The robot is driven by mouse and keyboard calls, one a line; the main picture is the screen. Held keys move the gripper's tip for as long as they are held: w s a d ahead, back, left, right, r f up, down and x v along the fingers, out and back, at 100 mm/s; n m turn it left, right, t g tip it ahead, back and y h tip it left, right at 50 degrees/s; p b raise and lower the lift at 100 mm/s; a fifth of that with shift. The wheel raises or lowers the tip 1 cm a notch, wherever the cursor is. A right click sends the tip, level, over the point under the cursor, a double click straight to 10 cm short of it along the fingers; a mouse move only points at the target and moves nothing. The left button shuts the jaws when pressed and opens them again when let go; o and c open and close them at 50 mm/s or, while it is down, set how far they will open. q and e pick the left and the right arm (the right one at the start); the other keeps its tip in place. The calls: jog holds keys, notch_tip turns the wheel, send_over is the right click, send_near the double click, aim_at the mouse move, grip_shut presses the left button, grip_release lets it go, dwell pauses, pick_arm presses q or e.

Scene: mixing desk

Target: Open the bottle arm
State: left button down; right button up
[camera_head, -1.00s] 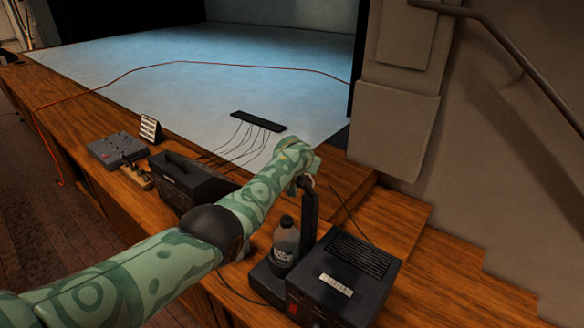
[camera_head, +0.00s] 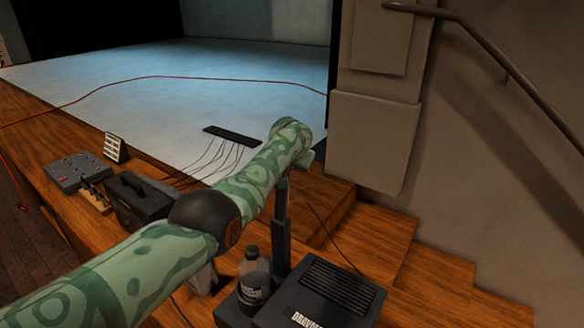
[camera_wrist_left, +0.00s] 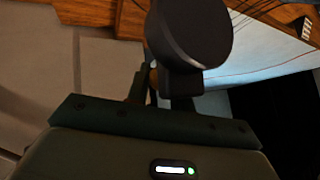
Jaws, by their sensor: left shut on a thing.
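The bottle arm shows as a dark upright post (camera_head: 281,235) beside the bottle, on the black machine (camera_head: 318,295). In the left wrist view a dark round pad (camera_wrist_left: 190,32) on a short stem sits just beyond my fingers; it looks like the head of that arm. My left gripper (camera_wrist_left: 165,88) is shut on the bottle arm. My right gripper is not in view.
A black case (camera_head: 138,200), a grey control box (camera_head: 78,172) and a small white card (camera_head: 115,148) stand on the wooden ledge at left. Cables run to a black strip (camera_head: 230,134) on the pale stage. A wall pillar (camera_head: 375,140) and wooden steps (camera_head: 430,275) bound the right.

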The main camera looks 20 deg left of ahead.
pick_arm(q)
jog(key=shift+w+d+f+g+b, duration=0.1)
jog(key=shift+d+f+g+b, duration=0.15)
jog(key=shift+f+g+b, duration=0.45)
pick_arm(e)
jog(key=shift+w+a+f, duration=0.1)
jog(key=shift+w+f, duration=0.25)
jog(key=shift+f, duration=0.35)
pick_arm(q)
jog(key=shift+f, duration=0.2)
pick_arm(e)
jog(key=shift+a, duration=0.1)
pick_arm(q)
jog(key=c, duration=1.3)
grip_release()
jog(key=shift+r, duration=0.15)
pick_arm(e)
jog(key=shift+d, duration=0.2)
